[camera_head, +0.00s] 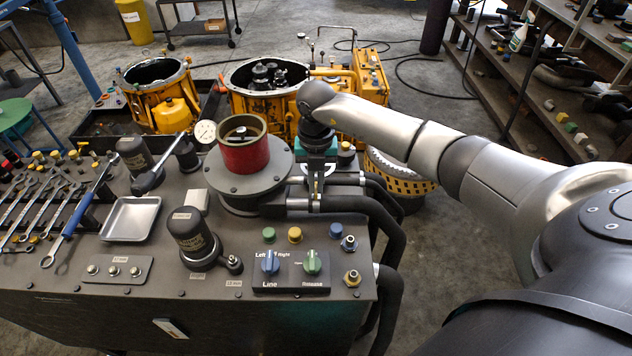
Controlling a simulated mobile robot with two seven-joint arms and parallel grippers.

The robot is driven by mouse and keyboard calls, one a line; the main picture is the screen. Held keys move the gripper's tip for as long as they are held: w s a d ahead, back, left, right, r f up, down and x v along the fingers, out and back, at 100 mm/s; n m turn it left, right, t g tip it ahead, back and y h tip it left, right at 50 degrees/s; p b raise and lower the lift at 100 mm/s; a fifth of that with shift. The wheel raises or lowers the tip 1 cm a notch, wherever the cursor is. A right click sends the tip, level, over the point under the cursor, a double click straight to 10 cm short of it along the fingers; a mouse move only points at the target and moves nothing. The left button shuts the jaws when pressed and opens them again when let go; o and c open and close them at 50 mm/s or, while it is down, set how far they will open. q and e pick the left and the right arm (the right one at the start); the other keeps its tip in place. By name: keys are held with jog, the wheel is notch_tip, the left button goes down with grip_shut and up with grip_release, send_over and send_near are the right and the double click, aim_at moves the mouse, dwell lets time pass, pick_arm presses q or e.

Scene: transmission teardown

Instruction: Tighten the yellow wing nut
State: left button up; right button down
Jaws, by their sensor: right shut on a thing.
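My right arm comes in from the right, and my right gripper (318,148) points down at the back right edge of the bench, just right of the red cylinder. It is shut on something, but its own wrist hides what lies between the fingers. A teal block (329,153) shows around the fingertips. I cannot make out a wing shape on any yellow part. My left gripper is not in view.
The red cylinder (245,155) stands on a round grey flange (215,175). Dark hoses (385,235) curve off the bench's right side. A control panel (292,275) with knobs, an empty metal tray (130,219) and wrenches (78,215) are in front and left. Yellow housings (160,100) stand behind.

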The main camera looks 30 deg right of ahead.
jog(key=m+p, duration=0.2)
jog(key=m, duration=0.1)
jog(key=shift+r+m, duration=0.15)
jog(key=shift+m, duration=0.25)
jog(key=m+p, duration=0.3)
jog(key=m, duration=0.2)
jog(key=shift+p, duration=0.3)
jog(key=m+p, duration=0.3)
jog(key=m, duration=0.2)
jog(key=shift+w+m+p, duration=0.1)
jog(key=shift+m+p, duration=1.1)
jog(key=shift+m, duration=0.8)
jog(key=shift+d, duration=0.1)
jog(key=c, duration=1)
grip_release()
